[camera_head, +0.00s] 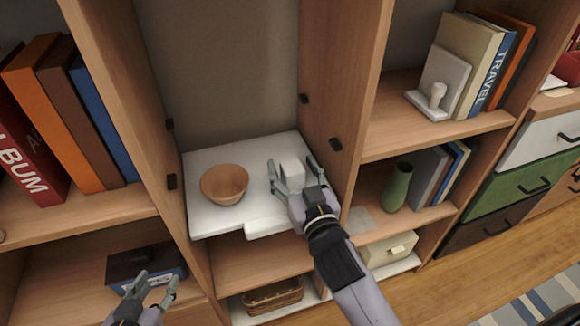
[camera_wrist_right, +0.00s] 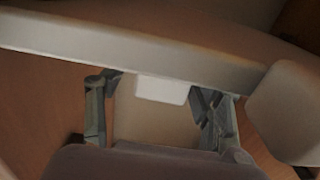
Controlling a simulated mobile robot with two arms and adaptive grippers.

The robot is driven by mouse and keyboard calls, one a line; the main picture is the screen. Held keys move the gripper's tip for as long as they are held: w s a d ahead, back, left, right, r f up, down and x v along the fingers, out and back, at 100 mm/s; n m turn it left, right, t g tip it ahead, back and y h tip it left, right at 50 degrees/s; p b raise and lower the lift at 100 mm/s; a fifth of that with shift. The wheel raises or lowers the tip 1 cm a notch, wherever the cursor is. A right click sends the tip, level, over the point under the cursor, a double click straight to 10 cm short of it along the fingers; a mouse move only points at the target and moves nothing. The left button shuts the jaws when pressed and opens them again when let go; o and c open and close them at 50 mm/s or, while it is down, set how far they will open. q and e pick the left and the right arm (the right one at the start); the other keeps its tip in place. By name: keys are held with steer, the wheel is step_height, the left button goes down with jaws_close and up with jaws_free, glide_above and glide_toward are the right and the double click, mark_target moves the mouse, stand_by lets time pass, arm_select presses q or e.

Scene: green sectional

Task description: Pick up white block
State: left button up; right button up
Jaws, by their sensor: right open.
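The white block (camera_head: 292,175) stands on a white shelf board (camera_head: 215,160) inside the open middle compartment, to the right of a brown bowl. My right gripper (camera_head: 292,180) reaches into the compartment with its fingers open on either side of the block. In the right wrist view the white block (camera_wrist_right: 162,90) shows between the spread fingers of the right gripper (camera_wrist_right: 155,95), with gaps on both sides. My left gripper (camera_head: 156,281) is low at the left in the head view, fingers apart and empty, in front of a dark box.
The wooden bowl (camera_head: 225,184) sits left of the block. Wooden compartment walls stand close on both sides, the right one (camera_head: 340,80) near my right gripper. A dark box (camera_head: 146,263) and a basket (camera_head: 272,296) are lower down. A green vase (camera_head: 397,187) stands to the right.

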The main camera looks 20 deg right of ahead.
steer(key=shift+w, duration=0.2)
steer(key=shift+r, duration=0.1)
steer(key=shift+c, duration=0.3)
steer(key=c, duration=1.2)
steer(key=shift+r, duration=0.1)
